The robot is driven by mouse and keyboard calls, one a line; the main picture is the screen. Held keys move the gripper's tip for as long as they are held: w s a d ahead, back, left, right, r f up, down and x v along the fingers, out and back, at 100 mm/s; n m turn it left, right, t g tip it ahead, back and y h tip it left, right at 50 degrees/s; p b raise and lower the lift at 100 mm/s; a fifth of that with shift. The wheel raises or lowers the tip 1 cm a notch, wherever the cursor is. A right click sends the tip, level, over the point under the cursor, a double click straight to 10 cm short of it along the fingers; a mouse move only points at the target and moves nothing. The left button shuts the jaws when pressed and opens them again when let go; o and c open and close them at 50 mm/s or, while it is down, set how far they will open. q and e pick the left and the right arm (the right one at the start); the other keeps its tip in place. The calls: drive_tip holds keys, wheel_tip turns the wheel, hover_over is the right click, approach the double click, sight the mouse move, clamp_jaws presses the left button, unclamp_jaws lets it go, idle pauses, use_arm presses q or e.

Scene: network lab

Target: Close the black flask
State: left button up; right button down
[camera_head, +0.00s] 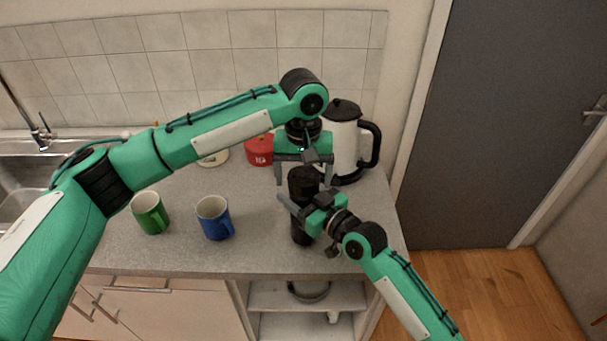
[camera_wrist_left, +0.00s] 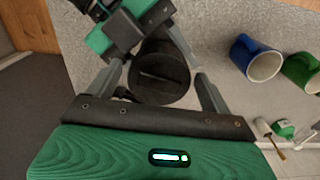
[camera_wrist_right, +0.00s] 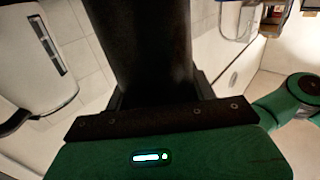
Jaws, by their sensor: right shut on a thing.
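The black flask (camera_head: 302,232) stands upright on the grey counter near its right front. My right gripper (camera_head: 301,211) is shut on its side, and the dark body fills the middle of the right wrist view (camera_wrist_right: 145,45). My left gripper (camera_head: 304,181) points down over the flask's top. In the left wrist view its fingers (camera_wrist_left: 158,76) are spread, one on each side of the round black top (camera_wrist_left: 160,88), with gaps between. A straight bar crosses this top. I cannot tell whether it is a fully closed lid.
A white kettle (camera_head: 342,150) stands close behind the flask on the right. A red container (camera_head: 259,151) is behind it to the left. A blue mug (camera_head: 213,219) and a green mug (camera_head: 149,213) stand to the left. The counter's right edge is near.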

use_arm(q)
drive_tip(key=shift+r, duration=2.3)
drive_tip(key=shift+c, duration=0.4)
drive_tip(key=shift+r+n, duration=0.8)
drive_tip(key=shift+n, duration=0.3)
drive_tip(key=shift+r+n, duration=0.95)
drive_tip(key=shift+n, duration=0.65)
drive_tip(key=shift+f, duration=4.05)
